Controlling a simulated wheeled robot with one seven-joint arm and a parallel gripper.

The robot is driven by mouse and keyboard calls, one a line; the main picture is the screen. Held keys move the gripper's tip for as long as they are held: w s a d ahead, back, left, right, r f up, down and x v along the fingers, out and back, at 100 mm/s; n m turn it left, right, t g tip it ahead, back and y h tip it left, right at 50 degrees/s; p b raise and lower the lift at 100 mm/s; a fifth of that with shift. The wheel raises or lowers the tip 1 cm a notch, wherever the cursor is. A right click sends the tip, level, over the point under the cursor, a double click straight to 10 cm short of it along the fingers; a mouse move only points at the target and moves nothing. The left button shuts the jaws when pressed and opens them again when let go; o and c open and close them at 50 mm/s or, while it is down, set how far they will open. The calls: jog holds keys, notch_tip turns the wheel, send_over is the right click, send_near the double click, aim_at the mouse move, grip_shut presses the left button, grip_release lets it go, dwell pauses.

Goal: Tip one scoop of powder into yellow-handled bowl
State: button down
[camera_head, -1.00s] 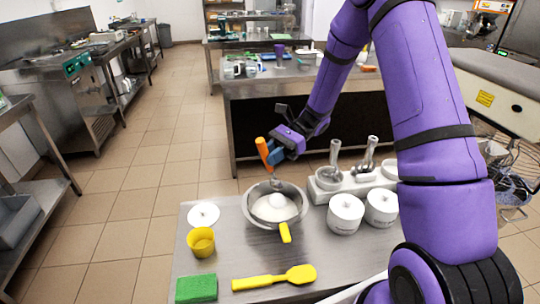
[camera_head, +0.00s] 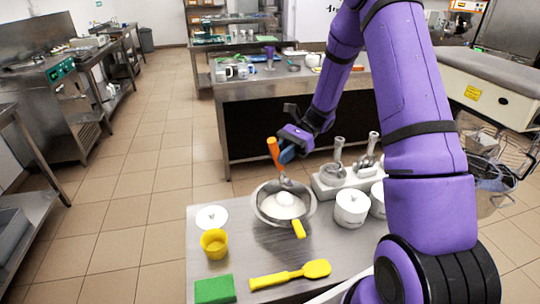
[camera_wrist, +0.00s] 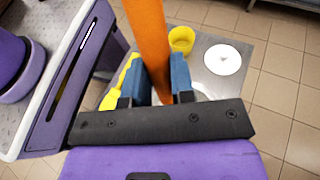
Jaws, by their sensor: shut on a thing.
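The steel bowl (camera_head: 262,211) with a yellow handle (camera_head: 299,229) stands on the steel table, with a white mound of powder (camera_head: 284,206) in it. My gripper (camera_head: 285,153) is above the bowl's far side, shut on the orange handle (camera_head: 273,150) of a scoop. The scoop's lower end reaches down into the bowl at the powder; I cannot tell whether it holds any. In the wrist view the orange handle (camera_wrist: 150,45) stands between the blue fingertips (camera_wrist: 165,82), and the bowl is mostly hidden.
A yellow cup (camera_head: 214,244), a white lid (camera_head: 211,218), a green sponge (camera_head: 214,290) and a yellow spatula (camera_head: 290,275) lie left and in front. White lidded pots (camera_head: 351,208) and a white holder with steel tools (camera_head: 332,182) stand right of the bowl.

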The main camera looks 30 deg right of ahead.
jog(key=shift+s+a+f+h, duration=0.1)
jog(key=shift+s+a+h, duration=0.1)
jog(key=shift+a+h, duration=0.3)
jog(key=s+a+f+t+h, duration=0.2)
jog(key=a+f+h, duration=0.4)
jog(key=h, duration=0.5)
jog(key=shift+s+a+t, duration=0.2)
jog(key=shift+a+t, duration=0.7)
jog(key=shift+a, duration=0.1)
jog(key=shift+f, duration=0.1)
